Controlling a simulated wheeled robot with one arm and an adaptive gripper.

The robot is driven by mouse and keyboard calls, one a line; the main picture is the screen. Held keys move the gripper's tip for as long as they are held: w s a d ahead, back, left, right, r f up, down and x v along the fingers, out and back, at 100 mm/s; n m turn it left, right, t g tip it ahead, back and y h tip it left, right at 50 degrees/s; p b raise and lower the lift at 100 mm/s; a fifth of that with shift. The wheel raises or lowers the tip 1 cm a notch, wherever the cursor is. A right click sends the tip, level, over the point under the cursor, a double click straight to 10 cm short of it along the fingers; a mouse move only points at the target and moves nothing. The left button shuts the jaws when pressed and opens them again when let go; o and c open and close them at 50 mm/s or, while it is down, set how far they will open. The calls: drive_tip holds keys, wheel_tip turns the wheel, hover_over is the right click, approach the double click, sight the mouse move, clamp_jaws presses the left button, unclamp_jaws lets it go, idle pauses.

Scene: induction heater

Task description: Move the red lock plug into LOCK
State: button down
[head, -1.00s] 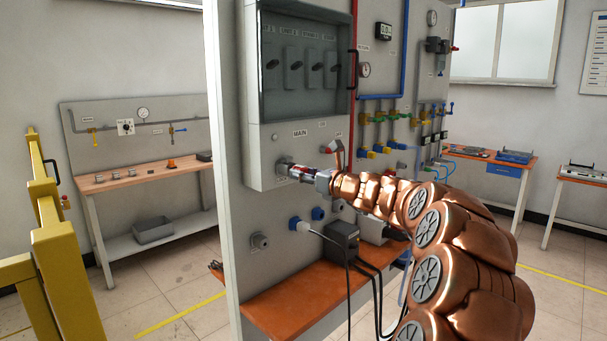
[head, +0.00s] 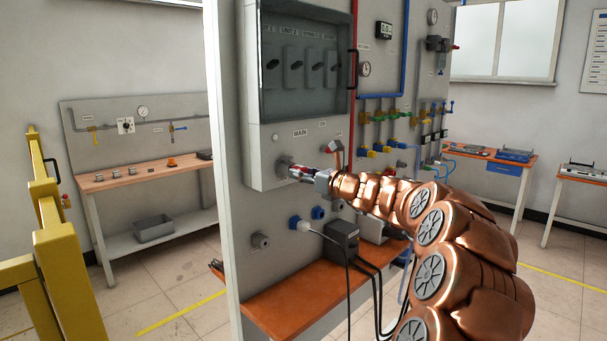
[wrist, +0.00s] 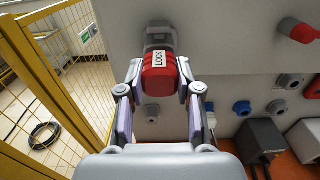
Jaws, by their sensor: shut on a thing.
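The red lock plug (wrist: 159,75) is between the two fingertips of my gripper (wrist: 158,84) in the wrist view. Its white label reads LOCK, with the lettering running along the plug. Its far end meets a grey socket (wrist: 159,38) on the panel; how deep it sits is hidden. Only a little red of the plug shows there between the fingers.
A red-ended fitting (head: 336,148) sticks out right of my gripper. Blue sockets (head: 318,213) and a black box (head: 343,235) with cables are below, above an orange shelf (head: 290,300). A yellow mesh fence (wrist: 50,80) stands left in the wrist view.

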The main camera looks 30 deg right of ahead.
drive_tip(key=shift+w+a, duration=0.1)
drive_tip(key=shift+w, duration=0.4)
idle(0.3)
drive_tip(key=c, duration=0.7)
unclamp_jaws()
drive_tip(key=shift+s, duration=0.1)
